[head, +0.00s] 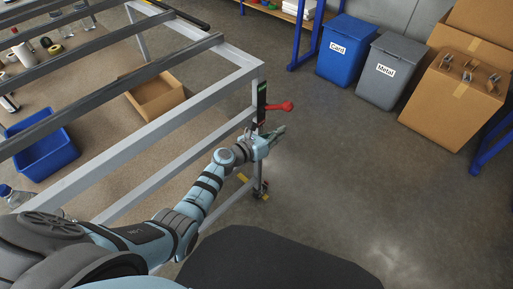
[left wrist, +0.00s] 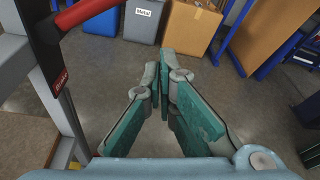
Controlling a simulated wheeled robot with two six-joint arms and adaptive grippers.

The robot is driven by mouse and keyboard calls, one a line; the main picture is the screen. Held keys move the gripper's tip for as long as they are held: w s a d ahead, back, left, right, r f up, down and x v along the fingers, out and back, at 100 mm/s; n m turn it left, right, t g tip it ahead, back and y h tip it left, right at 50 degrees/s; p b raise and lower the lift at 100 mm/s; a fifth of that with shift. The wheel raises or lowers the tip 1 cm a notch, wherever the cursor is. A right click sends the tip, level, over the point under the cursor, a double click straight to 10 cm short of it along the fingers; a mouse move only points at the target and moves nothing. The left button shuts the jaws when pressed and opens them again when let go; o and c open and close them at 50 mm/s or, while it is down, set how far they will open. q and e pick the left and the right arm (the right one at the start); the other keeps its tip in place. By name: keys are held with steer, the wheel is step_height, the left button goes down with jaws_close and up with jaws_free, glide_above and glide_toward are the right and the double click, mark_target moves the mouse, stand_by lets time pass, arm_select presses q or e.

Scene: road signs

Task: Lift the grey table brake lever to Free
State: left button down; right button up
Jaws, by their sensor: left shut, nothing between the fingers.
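The brake lever (head: 280,107) has a red handle and sits on a dark plate (head: 262,98) on the grey table's corner leg. The handle sticks out to the right, roughly level. In the left wrist view the red handle (left wrist: 86,12) crosses the upper left, beside the dark plate with a red label (left wrist: 60,82) low on it. My left gripper (head: 281,130) is shut and empty. It is just below the handle, apart from it as far as I can see. Its teal fingers (left wrist: 165,62) meet in the wrist view. My right gripper is not in view.
The grey table frame (head: 190,112) has open bars, with a blue bin (head: 42,160) and a cardboard box (head: 157,97) showing through. A blue Card bin (head: 345,65), a grey Metal bin (head: 388,85) and cardboard boxes (head: 455,100) stand behind. The floor to the right is clear.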

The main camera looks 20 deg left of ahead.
arm_select(q)
steer(key=p+v, duration=0.4)
steer(key=v, duration=0.6)
steer(key=shift+a, duration=0.15)
